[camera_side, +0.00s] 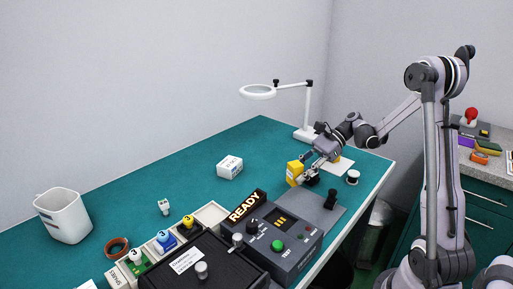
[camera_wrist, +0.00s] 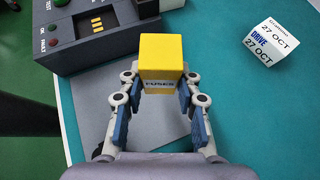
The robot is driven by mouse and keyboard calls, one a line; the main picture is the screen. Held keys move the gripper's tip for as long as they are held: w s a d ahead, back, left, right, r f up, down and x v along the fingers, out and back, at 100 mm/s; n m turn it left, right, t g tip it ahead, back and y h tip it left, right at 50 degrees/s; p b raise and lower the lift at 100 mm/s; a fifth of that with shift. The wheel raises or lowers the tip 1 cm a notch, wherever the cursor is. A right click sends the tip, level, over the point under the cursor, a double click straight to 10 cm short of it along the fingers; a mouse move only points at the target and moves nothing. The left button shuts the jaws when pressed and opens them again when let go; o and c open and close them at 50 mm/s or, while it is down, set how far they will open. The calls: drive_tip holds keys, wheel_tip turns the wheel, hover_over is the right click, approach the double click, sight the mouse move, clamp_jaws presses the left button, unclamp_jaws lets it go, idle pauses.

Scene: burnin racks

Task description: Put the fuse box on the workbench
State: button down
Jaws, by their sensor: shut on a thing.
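The yellow fuse box (camera_side: 294,173) is at the right part of the green-topped workbench (camera_side: 125,203). In the wrist view the fuse box (camera_wrist: 160,60), marked "FUSES", sits upright between the fingertips. My gripper (camera_side: 304,170) is shut on it, with one finger on each side in the wrist view (camera_wrist: 160,80). The box is over or on the workbench top, close to the grey plate. I cannot tell whether its underside touches the surface.
A test unit with a READY sign (camera_side: 247,206) and a grey plate (camera_side: 311,207) stand in front. The green surface at back left is mostly clear.

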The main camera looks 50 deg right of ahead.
sight(297, 199)
drive_tip(key=shift+f, duration=3.15)
drive_tip(key=shift+f, duration=0.4)
drive_tip(key=c, duration=0.9)
unclamp_jaws()
drive_tip(key=shift+o, duration=0.2)
